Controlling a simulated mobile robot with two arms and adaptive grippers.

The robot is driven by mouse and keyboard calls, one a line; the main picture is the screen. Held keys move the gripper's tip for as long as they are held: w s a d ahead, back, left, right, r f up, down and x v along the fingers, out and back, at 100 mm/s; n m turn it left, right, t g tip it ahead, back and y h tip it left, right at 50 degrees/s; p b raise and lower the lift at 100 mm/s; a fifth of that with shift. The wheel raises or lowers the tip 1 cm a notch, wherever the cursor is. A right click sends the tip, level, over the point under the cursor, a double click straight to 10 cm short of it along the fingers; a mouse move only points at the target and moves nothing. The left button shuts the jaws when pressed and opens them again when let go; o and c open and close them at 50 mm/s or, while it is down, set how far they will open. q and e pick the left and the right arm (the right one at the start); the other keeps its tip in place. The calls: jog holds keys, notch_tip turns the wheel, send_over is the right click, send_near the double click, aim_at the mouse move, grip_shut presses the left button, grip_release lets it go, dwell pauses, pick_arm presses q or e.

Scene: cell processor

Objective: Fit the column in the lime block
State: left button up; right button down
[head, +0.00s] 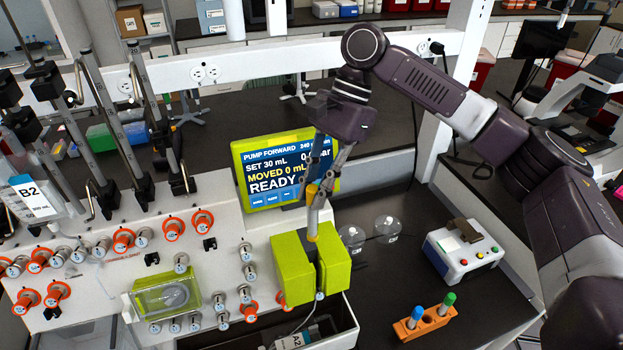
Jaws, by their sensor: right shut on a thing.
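The lime block (292,270) is on the front of the white machine, below the screen, with a dark upright gap between its left part and right part (336,268). The column (312,222) is a slim upright piece with a yellow upper end. My right gripper (316,194) comes down from above and is shut on the column's upper part. The column's lower part is at the gap, and a pale tip (319,295) shows at the block's bottom edge. I cannot tell whether the column is seated in the gap or just in front of it. My left gripper is not in view.
A lime-framed screen (238,172) reading READY stands behind the gripper. The white panel (222,268) left of the block carries orange and grey fittings. An open dark bin (348,338) lies below. An orange tube rack (428,322) and a white button box (462,250) stand right.

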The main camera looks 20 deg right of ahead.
aim_at(313, 216)
jog(key=shift+s, duration=0.1)
jog(key=shift+s+r, duration=0.15)
jog(key=shift+s, duration=0.2)
notch_tip(313, 216, down, 3)
jog(key=shift+s+r, duration=0.1)
jog(key=shift+f, duration=0.35)
jog(key=shift+s+f, duration=0.1)
jog(key=shift+f, duration=0.2)
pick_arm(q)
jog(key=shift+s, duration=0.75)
